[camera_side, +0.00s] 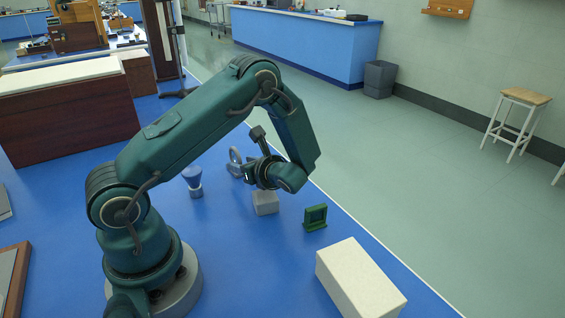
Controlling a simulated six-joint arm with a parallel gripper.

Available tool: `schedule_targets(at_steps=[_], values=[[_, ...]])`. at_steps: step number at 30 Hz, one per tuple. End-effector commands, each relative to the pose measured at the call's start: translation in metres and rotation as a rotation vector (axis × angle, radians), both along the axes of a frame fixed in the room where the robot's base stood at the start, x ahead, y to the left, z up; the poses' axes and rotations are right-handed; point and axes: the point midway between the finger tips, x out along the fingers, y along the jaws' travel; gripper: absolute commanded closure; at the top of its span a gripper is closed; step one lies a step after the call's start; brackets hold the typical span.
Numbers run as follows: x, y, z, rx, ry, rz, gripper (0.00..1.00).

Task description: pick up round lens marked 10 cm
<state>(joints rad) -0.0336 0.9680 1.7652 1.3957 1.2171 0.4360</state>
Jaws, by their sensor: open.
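A round lens (235,161) with a grey rim stands upright on the blue bench, just left of my gripper. Any marking on it is too small to read. My gripper (247,171) is low over the bench, turned toward the left, with its jaws open close beside the lens. I cannot tell whether the fingers are around the lens or touch it. The wrist partly hides the space between them.
A grey block (265,203) sits just below my gripper. A blue and white flared piece (193,181) stands to the left. A green square frame (315,217) and a large cream box (358,280) are to the right. The bench edge runs behind.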

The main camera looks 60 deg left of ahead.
Motion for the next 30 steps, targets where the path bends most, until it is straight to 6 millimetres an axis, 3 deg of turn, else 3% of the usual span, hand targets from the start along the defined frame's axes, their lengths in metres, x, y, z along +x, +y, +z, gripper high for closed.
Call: schedule_targets(at_steps=[10, 21, 25, 30], values=[[-0.003, 0.038, -0.016, 0.0, 0.002, 0.005, 0.5], [-0.003, 0.044, -0.018, 0.0, 0.0, 0.001, 0.5], [-0.003, 0.044, -0.018, 0.0, 0.001, 0.002, 1.0], [-0.003, 0.044, -0.018, 0.0, 0.001, 0.002, 1.0]])
